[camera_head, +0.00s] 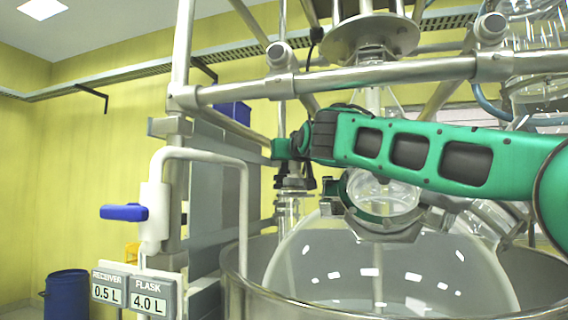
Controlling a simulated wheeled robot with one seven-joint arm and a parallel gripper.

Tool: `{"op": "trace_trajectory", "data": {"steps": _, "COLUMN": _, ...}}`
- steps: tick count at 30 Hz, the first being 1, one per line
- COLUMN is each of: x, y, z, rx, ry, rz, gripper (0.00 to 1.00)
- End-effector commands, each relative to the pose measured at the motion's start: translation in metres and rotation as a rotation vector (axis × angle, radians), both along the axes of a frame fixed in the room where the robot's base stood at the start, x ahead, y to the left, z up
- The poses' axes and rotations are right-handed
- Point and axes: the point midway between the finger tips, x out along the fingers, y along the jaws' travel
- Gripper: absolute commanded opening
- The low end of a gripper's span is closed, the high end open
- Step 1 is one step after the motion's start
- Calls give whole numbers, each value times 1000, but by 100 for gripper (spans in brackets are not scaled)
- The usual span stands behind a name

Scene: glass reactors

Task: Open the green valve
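My green arm crosses the upper right of the view. Its dark wrist ends near a small green block and dark parts above a glass neck (289,208). My gripper (294,176) seems to be these dark parts; its fingers are small and cluttered, so I cannot tell whether they are open or shut or whether they touch anything. I cannot make out a green valve handle for sure; it may be hidden behind my arm and wrist. A green clamp ring (358,212) sits around the neck of the large round flask (400,265), behind and below my arm.
A blue-handled valve (125,212) sits on a white pipe at left, above RECEIVER 0.5 L and FLASK 4.0 L displays (148,294). Metal rails (330,82) run above my arm. A steel bath (236,290) surrounds the flask. A blue drum (67,295) stands at lower left.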

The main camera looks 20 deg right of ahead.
Motion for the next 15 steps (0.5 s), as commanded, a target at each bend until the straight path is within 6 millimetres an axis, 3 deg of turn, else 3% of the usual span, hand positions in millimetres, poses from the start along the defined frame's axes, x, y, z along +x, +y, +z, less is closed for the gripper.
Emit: {"op": "trace_trajectory", "data": {"steps": 15, "x": 1, "y": -1, "z": -3, "rx": 0, "ry": 6, "rz": 33, "gripper": 16}}
